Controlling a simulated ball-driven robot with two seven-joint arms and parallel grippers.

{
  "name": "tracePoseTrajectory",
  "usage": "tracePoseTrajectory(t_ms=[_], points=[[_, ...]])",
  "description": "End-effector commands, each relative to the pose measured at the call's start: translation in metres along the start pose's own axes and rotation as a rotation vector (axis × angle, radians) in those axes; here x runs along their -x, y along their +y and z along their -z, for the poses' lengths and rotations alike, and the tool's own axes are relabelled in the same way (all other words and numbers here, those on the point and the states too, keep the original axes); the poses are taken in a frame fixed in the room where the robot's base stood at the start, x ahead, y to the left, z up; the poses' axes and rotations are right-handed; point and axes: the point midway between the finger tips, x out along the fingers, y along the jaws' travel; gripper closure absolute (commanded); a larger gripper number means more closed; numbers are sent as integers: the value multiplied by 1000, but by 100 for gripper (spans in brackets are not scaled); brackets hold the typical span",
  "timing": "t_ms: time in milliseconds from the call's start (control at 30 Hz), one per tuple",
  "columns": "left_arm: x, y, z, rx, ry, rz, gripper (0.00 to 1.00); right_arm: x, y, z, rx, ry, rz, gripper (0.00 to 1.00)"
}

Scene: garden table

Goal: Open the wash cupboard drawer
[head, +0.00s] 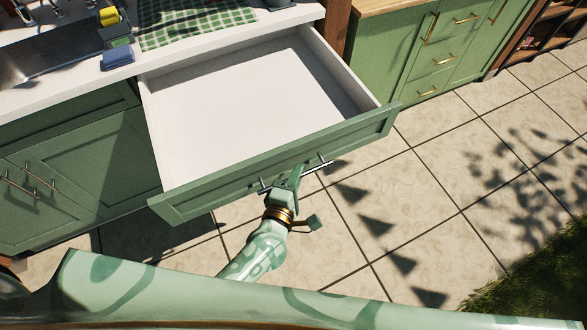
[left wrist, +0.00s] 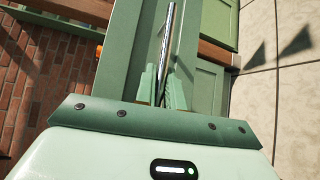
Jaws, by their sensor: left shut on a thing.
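The wash cupboard drawer (head: 250,105) stands pulled far out in the head view, its white inside bare and empty. Its green front panel (head: 365,130) carries a metal bar handle (head: 322,166). My left gripper (head: 292,178) is shut on the handle near the middle of the panel. In the left wrist view the handle (left wrist: 169,40) runs up from between the fingers of my left gripper (left wrist: 162,88). My right gripper is in neither view.
Green cupboard doors (head: 60,175) are shut at the left. The tiled floor (head: 430,190) is clear at the right.

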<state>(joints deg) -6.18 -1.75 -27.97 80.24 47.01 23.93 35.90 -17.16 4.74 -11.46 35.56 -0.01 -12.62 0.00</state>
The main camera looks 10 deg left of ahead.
Motion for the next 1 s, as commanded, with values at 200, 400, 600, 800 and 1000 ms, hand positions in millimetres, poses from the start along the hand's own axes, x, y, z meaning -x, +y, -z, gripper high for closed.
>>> tracePoseTrajectory(t_ms=[200, 400, 600, 800, 1000], points=[[1, -1, -1, -1, 1, 0, 100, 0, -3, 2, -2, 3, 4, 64], [1, -1, -1, 0, 1, 1, 100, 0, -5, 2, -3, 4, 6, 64], [1, 0, -1, 0, 1, 0, 68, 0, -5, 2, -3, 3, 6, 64], [3, 0, -1, 0, 1, 0, 68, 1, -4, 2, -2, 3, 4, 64], [33, 1, -1, 0, 1, 2, 68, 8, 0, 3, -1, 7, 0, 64]])
